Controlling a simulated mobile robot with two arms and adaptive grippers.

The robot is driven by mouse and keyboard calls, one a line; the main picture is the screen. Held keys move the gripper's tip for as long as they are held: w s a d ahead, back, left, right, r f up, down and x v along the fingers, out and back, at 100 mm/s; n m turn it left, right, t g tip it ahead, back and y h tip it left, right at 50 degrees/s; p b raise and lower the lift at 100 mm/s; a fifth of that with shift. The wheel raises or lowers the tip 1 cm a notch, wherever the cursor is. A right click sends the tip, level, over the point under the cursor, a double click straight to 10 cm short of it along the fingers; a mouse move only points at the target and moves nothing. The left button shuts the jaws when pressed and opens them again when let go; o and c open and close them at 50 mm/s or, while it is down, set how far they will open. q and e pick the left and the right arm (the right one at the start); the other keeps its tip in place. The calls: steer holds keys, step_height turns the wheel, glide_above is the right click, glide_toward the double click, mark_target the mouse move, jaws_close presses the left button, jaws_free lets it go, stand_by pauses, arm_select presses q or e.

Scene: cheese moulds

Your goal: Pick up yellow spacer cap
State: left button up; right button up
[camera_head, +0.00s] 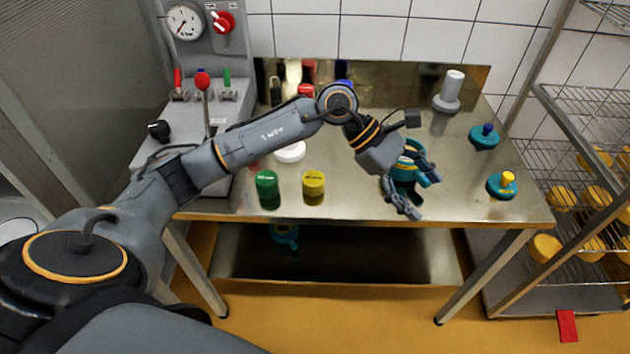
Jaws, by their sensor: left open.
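A short yellow cylinder (313,182), which looks like the yellow spacer cap, stands upright near the front edge of the steel table (350,204). A similar green cylinder (266,184) stands to its left. My left gripper (426,196) is open, with its fingers pointing down and right. It is well to the right of the yellow cylinder, apart from it. A teal mould (405,172) with a yellow band is partly hidden behind the gripper, and I cannot tell whether they touch. My right gripper is out of view.
Teal lids with a yellow knob (508,178) and a blue knob (487,130) lie at the right. A grey stepped cylinder (451,92) stands behind. A white disc (290,152) sits below my forearm. A press with levers (203,85) is at left, a wire rack (575,130) at right.

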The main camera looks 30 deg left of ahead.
arm_select(q)
steer(key=w+a+f+m+y, duration=0.15)
steer(key=a+y, duration=0.45)
steer(key=a, duration=0.7)
steer(key=g+y+p, duration=0.1)
steer(key=y+p, duration=0.1)
steer(key=y, duration=0.3)
glide_above(313, 178)
steer(key=shift+m, duration=0.25)
step_height(313, 178, down, 6)
steer(key=shift+w+a+r, duration=0.1)
steer(key=shift+w+r, duration=0.05)
steer(key=shift+r, duration=0.1)
step_height(313, 178, down, 5)
steer(key=shift+r+p, duration=0.15)
steer(key=shift+p, duration=0.6)
steer(key=shift+f, duration=0.45)
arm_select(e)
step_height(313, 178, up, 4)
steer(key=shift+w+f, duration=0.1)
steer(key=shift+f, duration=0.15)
arm_select(q)
steer(key=shift+c, duration=0.3)
steer(key=c, duration=1.1)
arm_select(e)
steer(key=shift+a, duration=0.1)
arm_select(q)
steer(key=shift+r, duration=0.1)
steer(key=shift+c, duration=0.2)
